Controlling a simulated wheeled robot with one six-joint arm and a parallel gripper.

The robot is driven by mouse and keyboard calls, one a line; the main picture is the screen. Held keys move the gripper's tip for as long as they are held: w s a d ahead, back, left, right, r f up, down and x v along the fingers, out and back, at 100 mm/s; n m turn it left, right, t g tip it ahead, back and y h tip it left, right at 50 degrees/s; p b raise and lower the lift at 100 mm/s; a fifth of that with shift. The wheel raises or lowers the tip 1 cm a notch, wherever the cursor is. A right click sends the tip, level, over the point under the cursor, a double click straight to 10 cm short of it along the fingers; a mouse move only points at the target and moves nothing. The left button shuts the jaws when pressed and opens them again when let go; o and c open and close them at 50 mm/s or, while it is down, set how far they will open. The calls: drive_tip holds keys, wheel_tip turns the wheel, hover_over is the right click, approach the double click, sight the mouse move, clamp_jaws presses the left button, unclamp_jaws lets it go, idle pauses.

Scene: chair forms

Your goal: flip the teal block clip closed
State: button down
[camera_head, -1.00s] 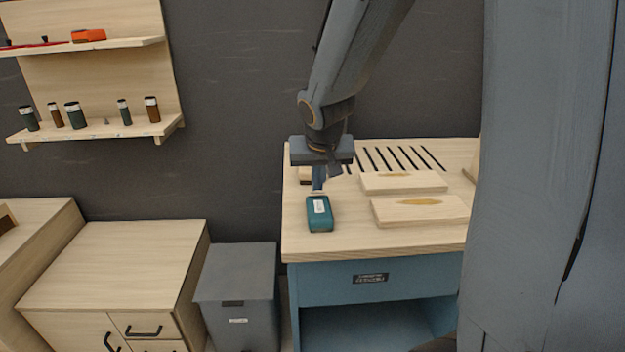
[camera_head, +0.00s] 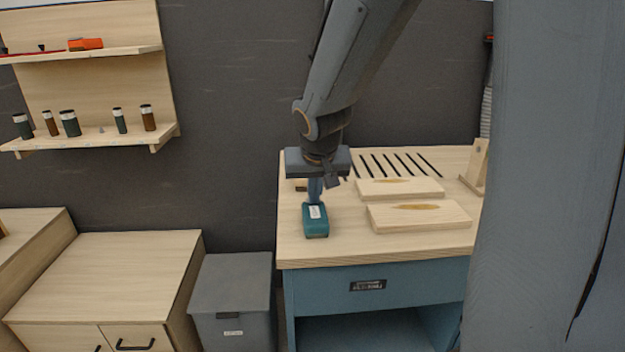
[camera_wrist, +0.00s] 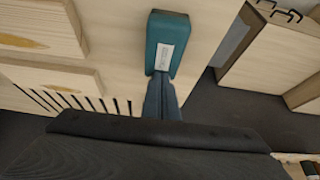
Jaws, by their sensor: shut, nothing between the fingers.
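The teal block (camera_head: 316,226) with a white label lies near the left front of the wooden bench top (camera_head: 340,248). It also shows at the top middle of the wrist view (camera_wrist: 168,32). My gripper (camera_head: 315,200) points down at the block's back end, its fingers closed together and holding nothing. In the wrist view my gripper's fingertips (camera_wrist: 161,77) meet the near end of the block, touching or very close; I cannot tell which. Whether the block's clip is up or down cannot be made out.
Two pale wooden boards (camera_head: 420,215) (camera_head: 400,188) lie to the right of the block. Dark slots (camera_head: 395,164) line the back of the bench. A grey bin (camera_head: 232,300) stands left of the bench. The bench front beside the block is clear.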

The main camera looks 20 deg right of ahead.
sight(314, 206)
drive_tip(key=shift+w, duration=0.1)
drive_tip(key=shift+w+d+f, duration=0.1)
drive_tip(key=shift+w+d, duration=0.1)
drive_tip(key=shift+w, duration=0.45)
idle(0.3)
drive_tip(key=shift+r+p, duration=0.35)
drive_tip(key=r+p, duration=0.2)
drive_tip(key=r, duration=0.2)
drive_tip(key=shift+s+p, duration=0.3)
drive_tip(key=shift+p, duration=0.1)
drive_tip(key=s+a+r+b, duration=0.1)
drive_tip(key=s+a, duration=0.1)
drive_tip(key=s, duration=0.6)
drive_tip(key=shift+s+a+r+b, duration=0.25)
drive_tip(key=shift+s+r+b, duration=0.1)
drive_tip(key=shift+r+b, duration=0.05)
